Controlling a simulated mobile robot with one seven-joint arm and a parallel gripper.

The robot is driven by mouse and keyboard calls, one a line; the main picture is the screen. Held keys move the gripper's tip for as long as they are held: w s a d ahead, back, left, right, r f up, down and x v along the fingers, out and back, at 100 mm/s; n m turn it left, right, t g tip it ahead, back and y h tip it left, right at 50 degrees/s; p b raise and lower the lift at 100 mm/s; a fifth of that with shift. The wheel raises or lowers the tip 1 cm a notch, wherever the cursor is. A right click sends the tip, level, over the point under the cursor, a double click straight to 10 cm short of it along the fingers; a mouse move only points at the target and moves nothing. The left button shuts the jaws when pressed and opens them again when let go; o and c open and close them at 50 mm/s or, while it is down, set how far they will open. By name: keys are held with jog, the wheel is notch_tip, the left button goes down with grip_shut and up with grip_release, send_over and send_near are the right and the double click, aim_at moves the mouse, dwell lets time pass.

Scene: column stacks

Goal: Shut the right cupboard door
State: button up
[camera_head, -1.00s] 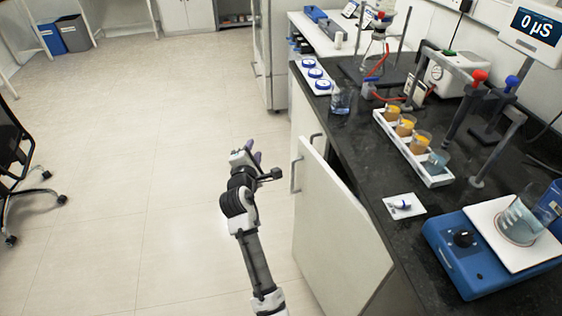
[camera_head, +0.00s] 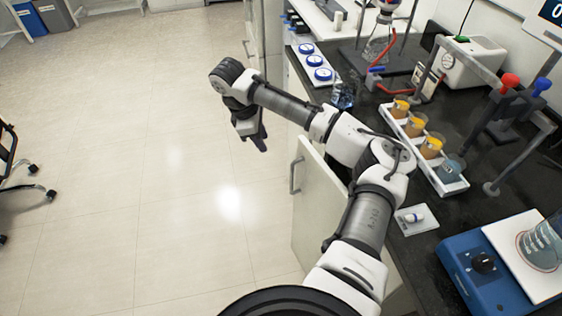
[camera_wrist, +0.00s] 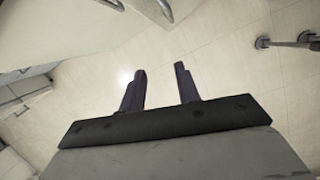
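The right cupboard door (camera_head: 312,215) is a white panel with a metal bar handle (camera_head: 296,174) under the dark bench. It stands ajar, swung out from the cabinet front, and my arm covers part of it in the head view. My gripper (camera_head: 262,143) hangs over the floor to the left of the door's upper far edge, apart from the handle. In the wrist view its two dark fingers (camera_wrist: 160,69) are spread with nothing between them, so it is open. White cabinet panels show at the left of the wrist view.
My arm reaches across the bench (camera_head: 400,270) edge. The floor (camera_head: 140,190) at left is clear; a chair (camera_head: 20,185) stands far left.

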jog(key=s+d+f+m+g+h+p, duration=0.1)
jog(key=d+f, duration=0.7)
jog(key=f, duration=0.3)
jog(key=shift+d+f, duration=0.35)
grip_shut()
